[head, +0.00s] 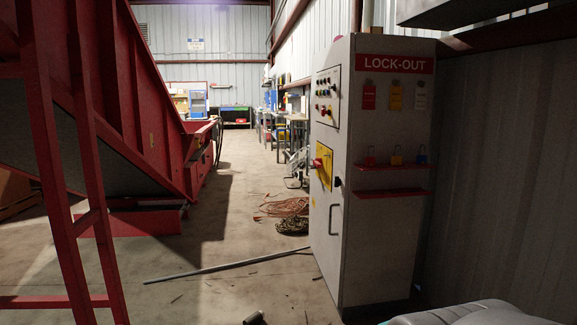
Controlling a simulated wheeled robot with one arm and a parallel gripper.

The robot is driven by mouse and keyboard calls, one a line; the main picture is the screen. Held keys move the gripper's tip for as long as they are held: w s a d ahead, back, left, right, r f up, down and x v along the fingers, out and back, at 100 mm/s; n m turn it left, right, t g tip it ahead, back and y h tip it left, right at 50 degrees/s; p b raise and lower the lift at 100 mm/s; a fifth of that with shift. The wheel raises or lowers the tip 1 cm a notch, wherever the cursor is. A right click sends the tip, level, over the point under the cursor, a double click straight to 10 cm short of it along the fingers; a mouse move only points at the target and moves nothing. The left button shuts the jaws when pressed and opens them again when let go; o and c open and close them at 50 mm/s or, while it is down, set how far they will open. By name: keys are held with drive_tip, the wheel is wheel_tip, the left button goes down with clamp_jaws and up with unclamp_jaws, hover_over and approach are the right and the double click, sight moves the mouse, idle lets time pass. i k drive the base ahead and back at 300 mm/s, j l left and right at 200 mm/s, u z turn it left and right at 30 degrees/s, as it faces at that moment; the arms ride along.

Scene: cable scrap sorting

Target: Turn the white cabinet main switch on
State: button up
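The white cabinet (345,240) stands upright right of the middle, its front door turned to the left and its side panel toward me. The main switch (319,163) is a red handle on a yellow plate (326,180) at mid-height on the front. I see it at a steep angle and cannot tell whether it is on or off. A small black knob or lock (337,182) sits beside the plate, and a door handle (332,219) is below. My gripper is not in view.
A red steel machine frame (120,120) fills the left. A long grey pipe (225,267) and coiled cables (285,207) lie on the floor before the cabinet. Padlocks hang above a red shelf (392,193) on its side. Floor between machine and cabinet is mostly open.

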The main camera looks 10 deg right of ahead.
sight(317, 161)
drive_tip(key=i+j+z, duration=0.1)
drive_tip(key=i, duration=0.45)
drive_tip(key=i+j+z, duration=0.1)
drive_tip(key=i+j, duration=0.15)
drive_tip(key=i, duration=0.3)
